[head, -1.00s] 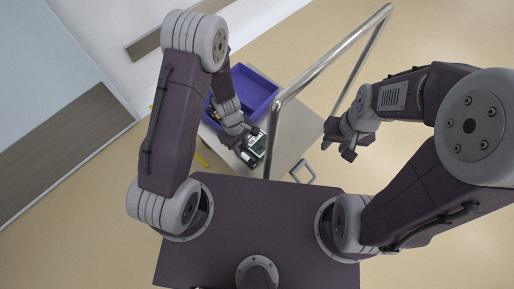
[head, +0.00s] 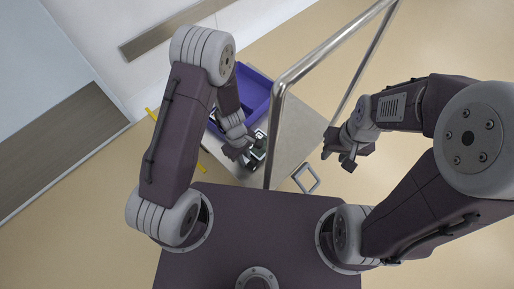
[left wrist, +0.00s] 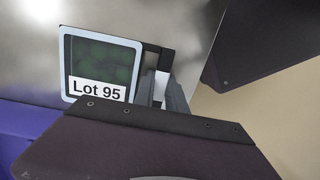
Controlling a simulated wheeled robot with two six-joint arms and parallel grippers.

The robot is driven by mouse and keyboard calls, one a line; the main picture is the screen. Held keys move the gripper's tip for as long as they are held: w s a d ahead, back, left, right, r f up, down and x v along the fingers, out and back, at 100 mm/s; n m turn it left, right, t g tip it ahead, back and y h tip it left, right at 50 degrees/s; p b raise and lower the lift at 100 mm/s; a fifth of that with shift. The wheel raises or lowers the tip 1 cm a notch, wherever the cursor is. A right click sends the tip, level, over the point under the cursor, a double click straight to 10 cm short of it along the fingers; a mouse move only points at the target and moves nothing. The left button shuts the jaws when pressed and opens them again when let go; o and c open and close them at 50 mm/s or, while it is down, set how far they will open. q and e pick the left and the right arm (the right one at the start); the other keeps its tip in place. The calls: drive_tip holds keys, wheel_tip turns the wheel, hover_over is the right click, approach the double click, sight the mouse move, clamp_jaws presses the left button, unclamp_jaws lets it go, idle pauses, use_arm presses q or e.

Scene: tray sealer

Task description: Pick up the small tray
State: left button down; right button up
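The small tray (left wrist: 130,62) shows in the left wrist view with a pale rim, dark green contents and a white label reading "Lot 95". It lies over a grey metal surface. In the head view the tray (head: 259,141) is partly hidden by my left gripper (head: 244,154). My left gripper's fingers (left wrist: 165,75) are at the tray's right edge in the left wrist view; the view does not show whether they are closed on the rim. My right gripper (head: 341,155) is open and empty, out to the right beyond the metal rail.
A blue-purple bin (head: 256,92) stands behind my left gripper on the metal trolley top (head: 300,125). A tall metal rail (head: 325,50) rises between my two grippers. A small square metal frame (head: 306,178) is near the front. Open floor lies to the right.

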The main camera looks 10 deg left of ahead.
use_arm(q)
wheel_tip(320, 180, up, 10)
drive_tip(key=p, duration=0.8)
drive_tip(key=shift+r, duration=0.1)
